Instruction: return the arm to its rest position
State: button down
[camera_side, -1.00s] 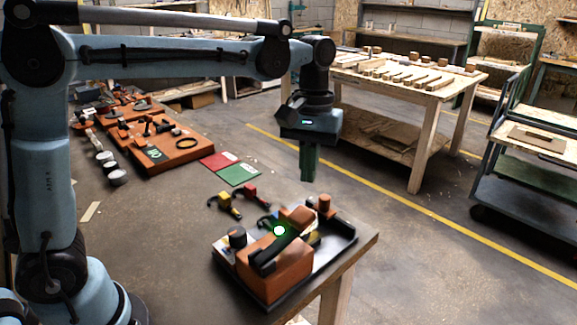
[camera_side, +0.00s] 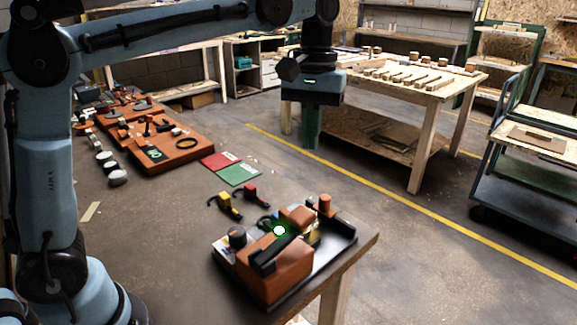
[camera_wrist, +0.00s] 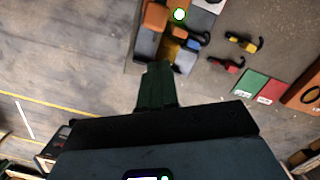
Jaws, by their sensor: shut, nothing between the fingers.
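My gripper (camera_side: 309,146) hangs in the air, pointing down, above and behind the orange fixture in the side view. Its green fingers are shut with nothing between them. In the wrist view the gripper (camera_wrist: 155,68) shows as one closed green block, apart from everything on the table. The orange fixture (camera_side: 278,275) stands on a black tray (camera_side: 345,240) at the table's front right corner. A bright white-green light spot (camera_side: 279,230) shows on it. The fixture's orange block also shows at the top of the wrist view (camera_wrist: 155,17).
A yellow tool (camera_side: 224,206) and a red tool (camera_side: 251,194) lie behind the tray. Red (camera_side: 218,160) and green (camera_side: 239,174) mats lie farther back. An orange board (camera_side: 170,152) with parts is at left. A wooden workbench (camera_side: 430,85) stands beyond the floor's yellow line.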

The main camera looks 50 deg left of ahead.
jog(key=s+a+f+m+t, duration=0.2)
jog(key=s+f, duration=0.1)
jog(key=s+a+f+m+t, duration=0.1)
jog(key=s+a+f+t, duration=0.1)
jog(key=s+f+t, duration=0.1)
jog(key=s+a+f+m+t, duration=0.2)
jog(key=s+f+t, duration=0.1)
jog(key=s+f, duration=0.2)
jog(key=shift+s+a+m+y, duration=0.2)
jog(key=shift+a+m+y, duration=0.1)
